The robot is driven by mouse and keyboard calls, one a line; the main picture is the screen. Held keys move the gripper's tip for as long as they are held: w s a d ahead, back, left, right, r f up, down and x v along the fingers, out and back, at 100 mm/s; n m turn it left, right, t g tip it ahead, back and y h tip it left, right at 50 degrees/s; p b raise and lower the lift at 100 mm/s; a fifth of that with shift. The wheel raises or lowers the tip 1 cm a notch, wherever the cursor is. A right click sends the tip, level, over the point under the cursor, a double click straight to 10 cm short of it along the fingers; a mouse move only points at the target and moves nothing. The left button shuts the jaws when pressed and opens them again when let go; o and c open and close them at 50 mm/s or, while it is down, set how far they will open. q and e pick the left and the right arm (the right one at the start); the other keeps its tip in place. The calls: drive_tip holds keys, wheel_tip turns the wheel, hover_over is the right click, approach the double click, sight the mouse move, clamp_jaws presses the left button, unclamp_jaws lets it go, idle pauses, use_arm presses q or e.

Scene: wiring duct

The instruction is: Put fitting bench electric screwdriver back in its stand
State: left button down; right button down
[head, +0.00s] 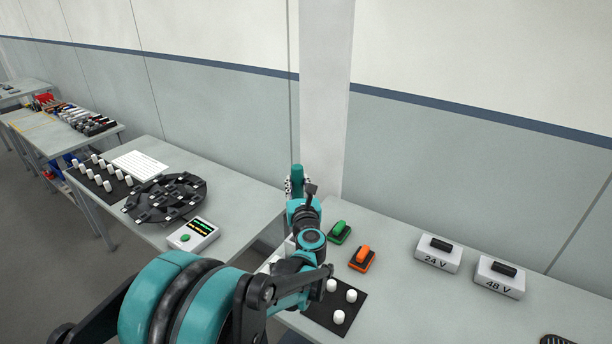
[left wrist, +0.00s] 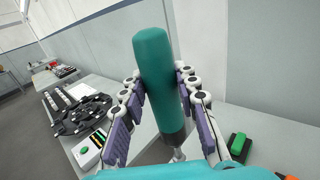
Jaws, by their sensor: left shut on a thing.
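The electric screwdriver, a teal cylinder (left wrist: 156,62) with a dark collar and a thin metal end, stands almost upright in the left wrist view. My left gripper (left wrist: 162,92) is shut on its body, with fingers on both sides. In the head view the teal top of the screwdriver (head: 297,172) shows above my left gripper (head: 296,187), in front of the pale pillar. The lower part of the tool is hidden there by my arm. I cannot make out its stand in either view. My right gripper is not in view.
On the right bench are a green switch (head: 340,232), an orange switch (head: 362,258), a dark mat (head: 322,316) with white pegs, and the 24 V (head: 437,257) and 48 V (head: 498,281) boxes. The left bench holds a black round tray (head: 165,199) and a white meter (head: 193,235).

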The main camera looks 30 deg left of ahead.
sight(298, 197)
use_arm(q)
drive_tip(key=shift+s, duration=0.1)
idle(0.3)
wheel_tip(298, 197, down, 5)
drive_tip(key=b, duration=0.4)
drive_tip(key=shift+r, duration=0.25)
idle(0.7)
